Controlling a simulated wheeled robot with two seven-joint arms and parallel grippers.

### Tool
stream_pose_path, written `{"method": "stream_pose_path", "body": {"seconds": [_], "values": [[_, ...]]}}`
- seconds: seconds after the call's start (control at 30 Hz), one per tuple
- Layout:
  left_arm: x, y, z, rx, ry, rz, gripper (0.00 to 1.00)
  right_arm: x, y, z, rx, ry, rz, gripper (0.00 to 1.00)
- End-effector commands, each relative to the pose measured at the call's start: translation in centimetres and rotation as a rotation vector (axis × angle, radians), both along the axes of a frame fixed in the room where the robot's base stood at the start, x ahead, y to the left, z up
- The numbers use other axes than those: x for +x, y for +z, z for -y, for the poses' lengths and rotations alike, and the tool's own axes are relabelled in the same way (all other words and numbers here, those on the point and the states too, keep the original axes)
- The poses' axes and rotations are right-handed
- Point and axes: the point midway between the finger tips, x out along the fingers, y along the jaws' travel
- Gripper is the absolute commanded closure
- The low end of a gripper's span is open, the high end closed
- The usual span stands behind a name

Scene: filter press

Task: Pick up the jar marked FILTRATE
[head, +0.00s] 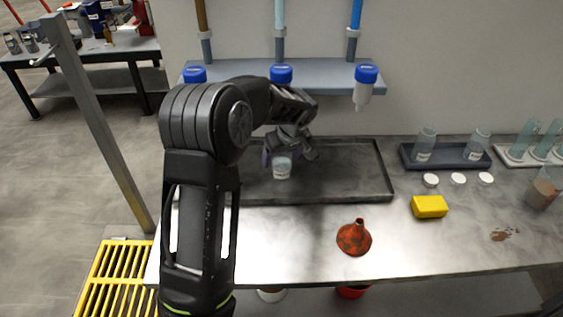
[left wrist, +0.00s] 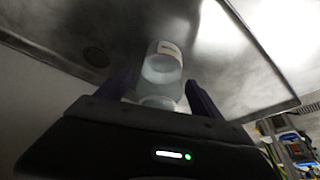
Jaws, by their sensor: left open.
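A small clear jar with a white label (head: 282,168) stands on the dark tray (head: 345,190); the label's words are too small to read. It also shows in the left wrist view (left wrist: 163,66), between two dark purple fingers. My left gripper (head: 288,155) is open at the jar, with its fingers to either side of it. I cannot tell whether a finger touches it. The arm and gripper hide part of the jar and tray. My right gripper is in neither view.
A shelf (head: 335,75) with blue-capped holders (head: 366,75) hangs above the tray. To the right are a rack with two jars (head: 448,162), white lids (head: 458,179), a yellow block (head: 429,206) and an orange funnel (head: 353,240). A metal post (head: 100,125) stands left.

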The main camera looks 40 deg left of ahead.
Motion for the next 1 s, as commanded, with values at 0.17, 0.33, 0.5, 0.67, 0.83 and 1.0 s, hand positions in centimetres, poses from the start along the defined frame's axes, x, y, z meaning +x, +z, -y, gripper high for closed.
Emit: {"method": "stream_pose_path", "body": {"seconds": [0.17,0.33,0.5,0.67,0.83,1.0], "values": [[0.0,0.02,0.01,0.0,0.0,0.0,0.31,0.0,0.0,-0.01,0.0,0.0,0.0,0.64],[0.0,0.02,0.01,0.0,0.0,0.0,0.45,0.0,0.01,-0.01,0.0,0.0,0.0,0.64],[0.0,0.02,0.01,0.0,0.0,0.0,0.59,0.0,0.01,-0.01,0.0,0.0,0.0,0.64],[0.0,0.02,0.01,0.0,0.0,0.0,0.72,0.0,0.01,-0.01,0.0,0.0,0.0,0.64],[0.0,0.02,0.01,0.0,0.0,0.0,0.86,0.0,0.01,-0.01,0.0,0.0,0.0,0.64],[0.02,0.06,0.0,0.0,0.0,0.001,0.99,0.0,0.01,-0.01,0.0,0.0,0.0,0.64]]}}
